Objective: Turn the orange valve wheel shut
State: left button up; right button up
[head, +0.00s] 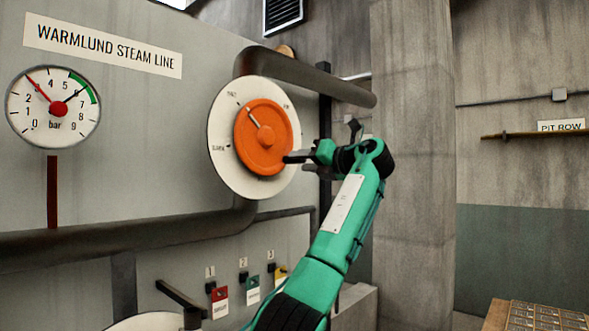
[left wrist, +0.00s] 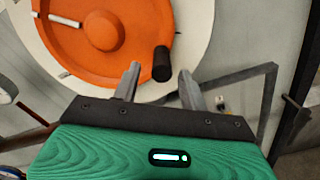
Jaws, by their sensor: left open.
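The orange valve wheel (head: 265,137) is mounted on a round white dial plate (head: 221,121) on the grey panel. Its white pointer (head: 252,116) points to the upper left; the small dial lettering is hard to read. In the left wrist view the wheel (left wrist: 88,25) fills the top left, and its black handle knob (left wrist: 161,64) stands near the rim. My left gripper (head: 293,161) is at the wheel's lower right edge. In the left wrist view its fingers (left wrist: 159,82) are open on either side of the knob; contact cannot be told. My right gripper is out of view.
A pressure gauge (head: 54,107) has a red needle near 3 and a black needle by the green band. Dark pipes (head: 130,235) run below and above the wheel (head: 310,76). Coloured tags (head: 220,302) hang below. A concrete pillar (head: 412,150) stands right.

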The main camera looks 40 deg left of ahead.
pick_arm(q)
jog(key=d+b, duration=0.3)
jog(key=d, duration=0.6)
jog(key=shift+s+d, duration=0.4)
